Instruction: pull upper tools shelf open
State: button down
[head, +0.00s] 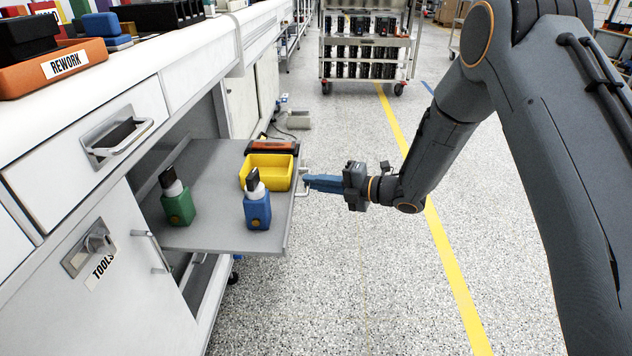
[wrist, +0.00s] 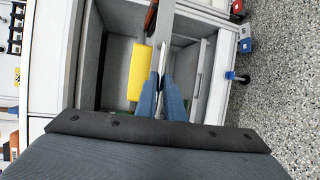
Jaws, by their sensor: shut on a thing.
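The upper tools shelf (head: 215,190) is a grey flat tray that stands well out of the white cabinet. A green bottle (head: 177,199), a blue bottle (head: 257,204), a yellow bin (head: 268,171) and an orange-and-black tool (head: 271,147) stand on it. My gripper (head: 308,182) has blue fingers and is shut on the shelf's metal handle (head: 303,187) at its outer edge. In the wrist view the fingers (wrist: 162,88) are close together around the thin handle, with the yellow bin (wrist: 137,73) just left of them. The fingers partly hide the handle.
A closed drawer (head: 90,140) is above and left of the shelf. The door marked TOOLS (head: 105,270) is below it. An orange REWORK tray (head: 50,72) sits on the worktop. A wheeled rack (head: 365,45) stands behind. The speckled floor right of the shelf is clear.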

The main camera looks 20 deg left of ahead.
jog(key=c, duration=1.9)
grip_release()
jog(key=shift+o, duration=0.2)
jog(key=d+r+p, duration=0.1)
jog(key=d, duration=0.6)
jog(key=shift+s+d+r, duration=0.25)
jog(key=shift+s+d, duration=0.05)
jog(key=shift+s, duration=0.1)
